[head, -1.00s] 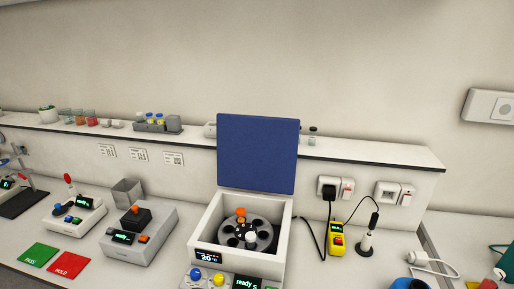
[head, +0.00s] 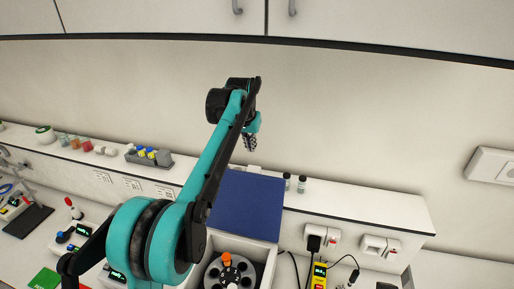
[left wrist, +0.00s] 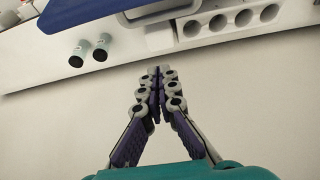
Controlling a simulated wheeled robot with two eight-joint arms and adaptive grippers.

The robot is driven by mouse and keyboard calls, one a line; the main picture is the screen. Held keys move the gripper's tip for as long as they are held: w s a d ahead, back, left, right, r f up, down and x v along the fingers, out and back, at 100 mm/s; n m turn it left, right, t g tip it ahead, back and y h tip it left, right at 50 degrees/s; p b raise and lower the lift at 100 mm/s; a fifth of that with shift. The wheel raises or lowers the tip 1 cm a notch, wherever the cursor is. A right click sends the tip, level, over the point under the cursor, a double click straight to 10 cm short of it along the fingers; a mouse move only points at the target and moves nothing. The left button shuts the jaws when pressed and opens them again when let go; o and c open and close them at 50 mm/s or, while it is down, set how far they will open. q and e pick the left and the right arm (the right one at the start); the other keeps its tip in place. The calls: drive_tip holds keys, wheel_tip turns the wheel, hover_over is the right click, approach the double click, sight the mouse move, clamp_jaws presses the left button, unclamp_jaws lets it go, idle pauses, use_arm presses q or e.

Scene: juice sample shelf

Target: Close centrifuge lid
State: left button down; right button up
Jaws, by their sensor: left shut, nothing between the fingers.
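The centrifuge (head: 264,258) stands on the bench with its blue lid (head: 246,206) raised upright behind the open chamber. The rotor (head: 216,277) shows inside, with an orange cap on it; the front of the machine is cut off by the frame and partly hidden by my left arm. My left gripper (head: 250,143) is above the lid's top edge, near the wall, apart from the lid. In the left wrist view my left gripper (left wrist: 158,74) is shut and empty, and a blue edge of the lid (left wrist: 85,12) shows at the top left. My right gripper is not in view.
Two small dark-capped vials (head: 301,184) stand on the shelf right of the lid. A grey rack (head: 150,158) with capped tubes sits on the shelf at left. Sockets (head: 322,233) and a yellow device (head: 320,273) are right of the centrifuge. Cabinets (head: 160,14) hang above.

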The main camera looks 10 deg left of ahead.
use_arm(q)
drive_tip(key=x, duration=0.9)
drive_tip(key=shift+w, duration=0.1)
drive_tip(key=shift+f+p, duration=0.3)
drive_tip(key=shift+p, duration=0.05)
drive_tip(key=s, duration=0.4)
drive_tip(key=shift+a, duration=0.15)
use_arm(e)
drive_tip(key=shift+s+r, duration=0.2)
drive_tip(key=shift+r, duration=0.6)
